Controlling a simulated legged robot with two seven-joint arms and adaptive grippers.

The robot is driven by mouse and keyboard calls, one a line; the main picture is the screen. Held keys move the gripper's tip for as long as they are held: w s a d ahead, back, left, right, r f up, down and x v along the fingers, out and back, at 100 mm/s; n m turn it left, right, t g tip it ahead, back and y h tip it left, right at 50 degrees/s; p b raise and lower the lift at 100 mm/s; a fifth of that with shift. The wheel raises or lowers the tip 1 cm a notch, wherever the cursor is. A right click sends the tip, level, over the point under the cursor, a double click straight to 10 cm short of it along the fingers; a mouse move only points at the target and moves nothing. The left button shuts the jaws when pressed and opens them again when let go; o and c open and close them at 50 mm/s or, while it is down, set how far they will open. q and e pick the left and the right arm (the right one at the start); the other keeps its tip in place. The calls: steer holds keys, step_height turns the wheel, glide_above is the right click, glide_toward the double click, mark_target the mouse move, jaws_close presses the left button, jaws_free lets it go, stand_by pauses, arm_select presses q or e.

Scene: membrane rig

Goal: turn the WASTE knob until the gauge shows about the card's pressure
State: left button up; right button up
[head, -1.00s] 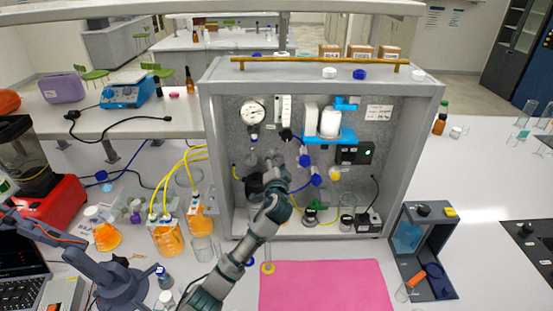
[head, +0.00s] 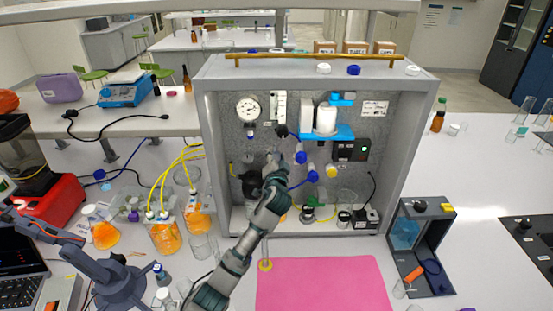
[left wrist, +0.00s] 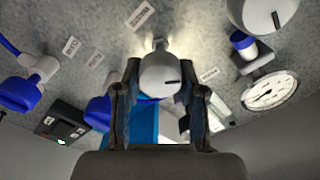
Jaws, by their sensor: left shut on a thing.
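My left gripper (head: 273,168) reaches into the grey rig (head: 212,150). In the left wrist view its two fingers (left wrist: 166,92) are shut on a round grey knob (left wrist: 168,74) with a dark mark on its face. The knob's label is not readable, so I cannot tell that it is the WASTE knob. In the head view the gripper hides the knob. The round white gauge (head: 249,108) is at the panel's upper left and also shows in the left wrist view (left wrist: 270,90); its reading is too small to tell. A white card (head: 375,108) is at the panel's upper right, its text unreadable.
Blue-handled valve parts (head: 312,177) are just right of the gripper. Another grey knob (left wrist: 264,12) shows in the left wrist view. Orange-filled bottles (head: 165,236) with yellow tubes stand left of the rig.

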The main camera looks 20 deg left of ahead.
arm_select(q)
steer(key=f+n+b, duration=0.1)
steer(key=n, duration=0.1)
steer(key=shift+f+n, duration=0.1)
steer(key=shift+n, duration=0.2)
steer(key=shift+a+n, duration=0.2)
steer(key=shift+n, duration=0.1)
steer(key=o, duration=1)
steer(key=shift+o, duration=0.7)
steer(key=shift+w, duration=0.1)
steer(key=shift+w+a, duration=0.1)
steer(key=shift+s+r, duration=0.3)
steer(key=shift+s, duration=0.05)
steer(key=v, duration=1.1)
steer(key=shift+f, duration=0.15)
